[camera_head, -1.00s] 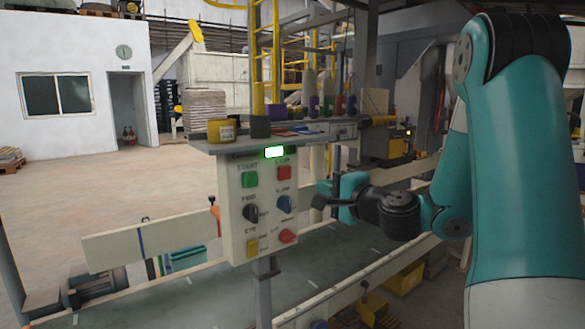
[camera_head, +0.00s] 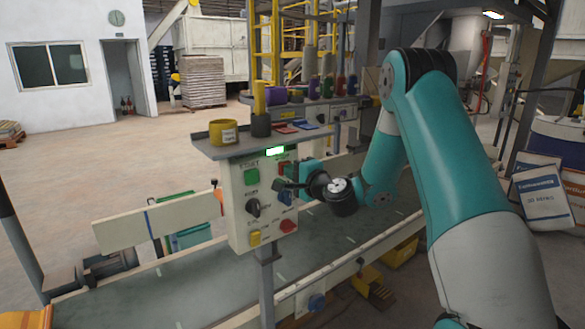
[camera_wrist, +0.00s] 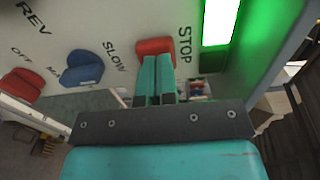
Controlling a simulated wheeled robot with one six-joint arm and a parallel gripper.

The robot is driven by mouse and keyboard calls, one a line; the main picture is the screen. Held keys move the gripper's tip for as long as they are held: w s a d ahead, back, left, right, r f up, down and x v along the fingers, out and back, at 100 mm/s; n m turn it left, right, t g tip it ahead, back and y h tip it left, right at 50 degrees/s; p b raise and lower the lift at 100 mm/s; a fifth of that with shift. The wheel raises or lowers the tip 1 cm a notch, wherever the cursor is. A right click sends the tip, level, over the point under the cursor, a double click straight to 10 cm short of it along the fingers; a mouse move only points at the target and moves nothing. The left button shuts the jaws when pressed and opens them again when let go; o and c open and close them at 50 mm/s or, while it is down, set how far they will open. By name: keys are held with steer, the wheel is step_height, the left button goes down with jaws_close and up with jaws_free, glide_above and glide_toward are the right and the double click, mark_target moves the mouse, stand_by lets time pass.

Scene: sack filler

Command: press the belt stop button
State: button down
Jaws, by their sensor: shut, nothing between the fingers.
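The pale control panel (camera_head: 240,215) stands over the conveyor belt. Its red stop button (camera_head: 283,167) is at the upper right, below the lit green display (camera_head: 275,150), and is partly covered by my gripper. In the wrist view the red stop button (camera_wrist: 155,46) is beside the word STOP, just beyond my fingertips. My gripper (camera_head: 279,185) is shut and empty, in front of the panel's right side; its teal fingers (camera_wrist: 157,65) overlap the button's lower edge in the wrist view. I cannot tell whether they touch it.
The green start button (camera_head: 251,176), black knob (camera_head: 252,208), blue knob (camera_head: 287,198), red knob (camera_head: 288,226) and yellow button (camera_head: 254,238) are close by on the panel. A shelf (camera_head: 215,145) with a yellow tin juts out above. The belt (camera_head: 205,280) runs below.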

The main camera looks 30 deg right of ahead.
steer(key=shift+w+r+p, duration=0.3)
steer(key=shift+w+p, duration=0.4)
steer(key=shift+p, duration=0.1)
steer(key=shift+w+f, duration=0.1)
steer(key=shift+a, duration=0.1)
steer(key=shift+s+f+b, duration=0.15)
steer(key=shift+s+b, duration=0.05)
steer(key=shift+b, duration=0.35)
steer(key=s+b, duration=0.8)
steer(key=s, duration=0.6)
steer(key=shift+d, duration=0.35)
